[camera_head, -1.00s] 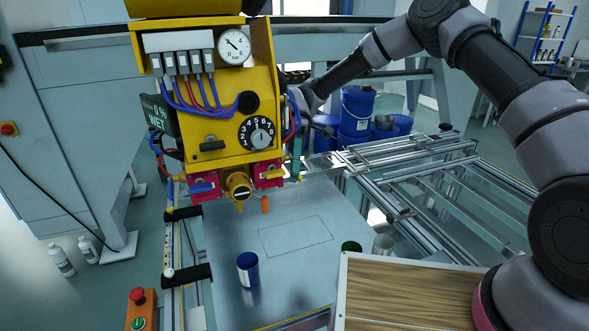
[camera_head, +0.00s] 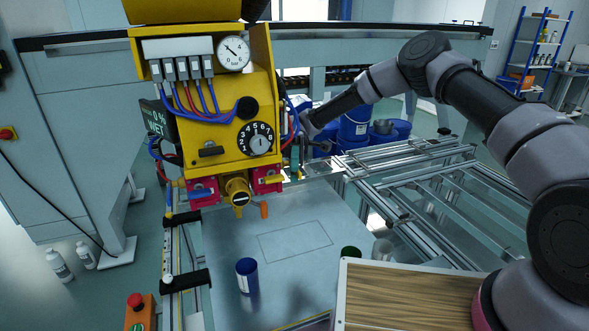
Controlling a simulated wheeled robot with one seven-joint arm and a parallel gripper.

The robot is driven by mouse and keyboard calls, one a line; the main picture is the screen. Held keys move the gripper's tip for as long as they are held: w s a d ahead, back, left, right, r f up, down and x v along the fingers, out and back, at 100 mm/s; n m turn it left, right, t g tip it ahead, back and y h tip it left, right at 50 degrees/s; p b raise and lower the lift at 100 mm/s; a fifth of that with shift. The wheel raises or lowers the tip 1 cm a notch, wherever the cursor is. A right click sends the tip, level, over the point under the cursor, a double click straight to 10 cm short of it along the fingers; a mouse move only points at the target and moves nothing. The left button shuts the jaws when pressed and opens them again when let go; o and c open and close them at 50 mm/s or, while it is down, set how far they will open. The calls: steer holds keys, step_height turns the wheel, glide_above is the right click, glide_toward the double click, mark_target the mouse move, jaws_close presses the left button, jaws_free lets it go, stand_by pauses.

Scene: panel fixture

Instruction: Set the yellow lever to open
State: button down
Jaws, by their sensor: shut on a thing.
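The yellow panel box (camera_head: 225,140) hangs over a metal plate. Under it sit two red-pink valve blocks. The left one carries a blue lever (camera_head: 202,193). The yellow lever (camera_head: 271,180) is on the right one and points sideways. A yellow nozzle (camera_head: 238,192) hangs between them. My gripper (camera_head: 297,165) reaches down at the box's lower right edge, beside the right block. It is shut, and seems to be on the yellow lever's outer end. The contact is small and partly hidden by cables and the box, so the lever's exact angle is unclear.
The box bears a gauge (camera_head: 233,53), a numbered dial (camera_head: 256,139) and loose blue and red cables close to my gripper. An orange cylinder (camera_head: 264,210) hangs below. A blue can (camera_head: 246,277) stands on the plate (camera_head: 300,260). A wooden-topped box (camera_head: 410,297) is at front right.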

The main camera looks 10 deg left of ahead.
steer(key=c, duration=0.8)
jaws_free()
steer(key=shift+w, duration=0.1)
steer(key=w+a, duration=0.1)
steer(key=w, duration=0.6)
steer(key=shift+f, duration=0.1)
